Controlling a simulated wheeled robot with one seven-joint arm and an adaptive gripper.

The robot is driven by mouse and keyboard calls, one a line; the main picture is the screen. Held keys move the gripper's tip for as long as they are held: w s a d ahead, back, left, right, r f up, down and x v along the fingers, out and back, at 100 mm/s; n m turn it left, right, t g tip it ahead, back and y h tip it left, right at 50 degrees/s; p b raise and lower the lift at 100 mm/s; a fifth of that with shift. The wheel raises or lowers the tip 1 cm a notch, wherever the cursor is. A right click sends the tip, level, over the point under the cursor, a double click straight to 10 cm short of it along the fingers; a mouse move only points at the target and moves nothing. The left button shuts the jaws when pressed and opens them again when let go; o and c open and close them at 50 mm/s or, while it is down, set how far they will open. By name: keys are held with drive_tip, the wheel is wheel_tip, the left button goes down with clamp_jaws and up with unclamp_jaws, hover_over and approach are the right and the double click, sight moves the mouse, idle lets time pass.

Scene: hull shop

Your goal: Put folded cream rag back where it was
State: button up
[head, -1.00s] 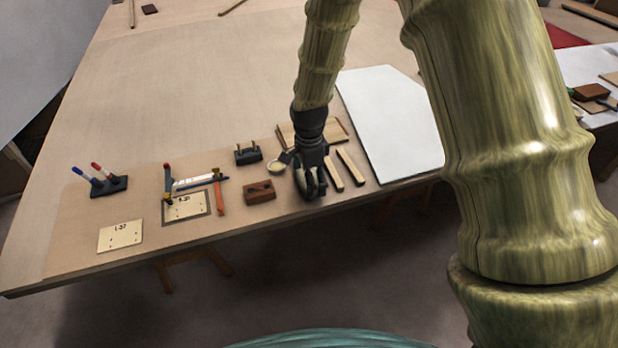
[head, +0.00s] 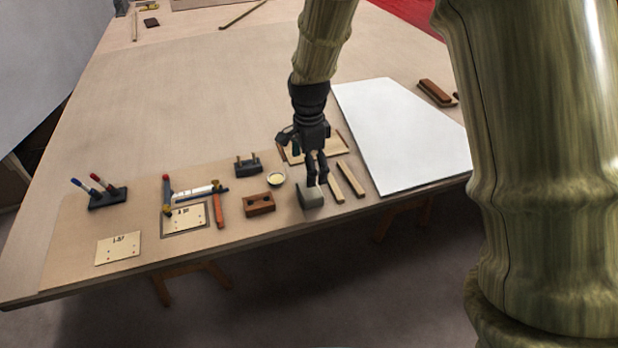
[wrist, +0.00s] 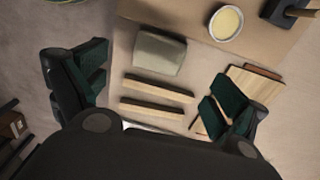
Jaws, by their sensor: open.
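The folded cream rag (head: 311,198) lies as a small greyish-cream block near the table's front edge, between the brown block with holes and the wooden strips. It also shows in the wrist view (wrist: 159,53), flat on the table. My gripper (head: 317,183) is just above and behind the rag in the head view, partly in front of it. In the wrist view its fingers (wrist: 155,88) are spread wide and empty, with the rag beyond the fingertips and apart from them.
Two wooden strips (head: 351,179) lie right of the rag. A brown block (head: 259,204) and a small cream-filled bowl (head: 276,179) are to its left. A wooden tray (head: 298,157) stands behind. A large white sheet (head: 405,140) covers the right.

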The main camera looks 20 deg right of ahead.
drive_tip(key=shift+r, duration=1.5)
